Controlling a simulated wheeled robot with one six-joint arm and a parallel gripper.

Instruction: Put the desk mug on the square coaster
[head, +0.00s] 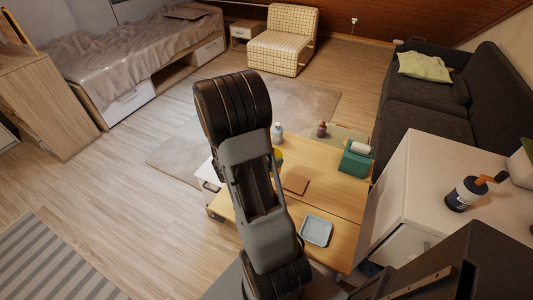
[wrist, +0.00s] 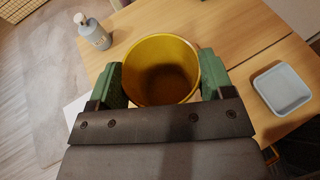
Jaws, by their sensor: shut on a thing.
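The yellow desk mug (wrist: 160,72) is upright between the two green fingers of my gripper (wrist: 162,82) in the wrist view, its open rim facing the camera. My gripper is shut on it. In the head view only a yellow sliver of the mug (head: 279,153) shows beside my arm, and my gripper is hidden behind the arm. A flat brown square, apparently the square coaster (head: 296,181), lies on the wooden table (head: 338,195) just right of my arm. I cannot make out the coaster in the wrist view. The mug's base and its height above the table are hidden.
A light blue square tray (head: 316,231) lies on the near part of the table; it shows right of the mug in the wrist view (wrist: 283,89). A pump bottle (wrist: 95,34) stands left of the mug. A green box (head: 356,159) and dark red bottle (head: 322,130) stand farther back.

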